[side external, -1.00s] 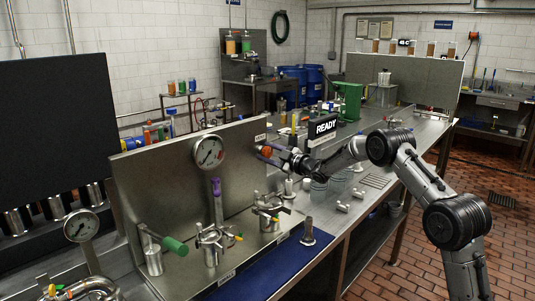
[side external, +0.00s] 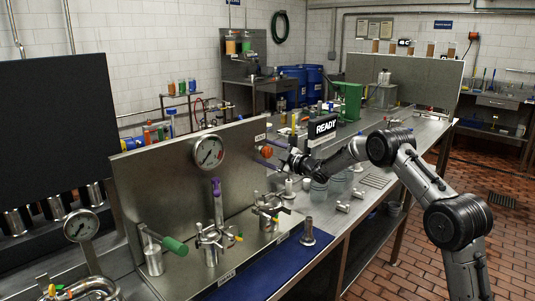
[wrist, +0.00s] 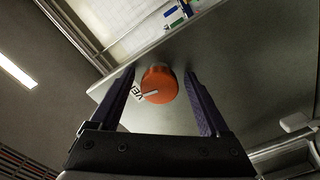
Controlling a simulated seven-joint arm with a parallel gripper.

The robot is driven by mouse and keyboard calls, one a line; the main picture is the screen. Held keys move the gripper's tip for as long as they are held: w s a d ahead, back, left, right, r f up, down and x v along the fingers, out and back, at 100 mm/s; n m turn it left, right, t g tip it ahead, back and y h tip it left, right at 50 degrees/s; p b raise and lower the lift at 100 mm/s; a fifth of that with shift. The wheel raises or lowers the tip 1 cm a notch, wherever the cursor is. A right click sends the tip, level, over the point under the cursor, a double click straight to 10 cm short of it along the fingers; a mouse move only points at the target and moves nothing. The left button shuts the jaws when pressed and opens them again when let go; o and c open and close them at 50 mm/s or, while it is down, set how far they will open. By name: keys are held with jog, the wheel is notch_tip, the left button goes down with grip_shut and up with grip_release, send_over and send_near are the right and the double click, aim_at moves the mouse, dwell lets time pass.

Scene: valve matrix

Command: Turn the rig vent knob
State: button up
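The vent knob is a round orange-red knob (side external: 266,152) with a white pointer line, mounted on the upright steel panel (side external: 165,180) near its right end. My gripper (side external: 268,153) is open at the panel, with one purple finger above and one below the knob in the side view. In the wrist view my gripper (wrist: 160,73) has the knob between its fingertips, with a visible gap on each side.
A pressure gauge (side external: 209,152) sits on the panel left of the knob. Several valves stand in front, including one with a green handle (side external: 175,245) and one with a purple handle (side external: 217,190). A READY screen (side external: 322,128) stands behind my gripper. A blue mat (side external: 262,268) lies in front.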

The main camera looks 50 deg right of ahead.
jog(key=shift+s, duration=0.15)
jog(key=s, duration=1.3)
jog(key=shift+s, duration=0.3)
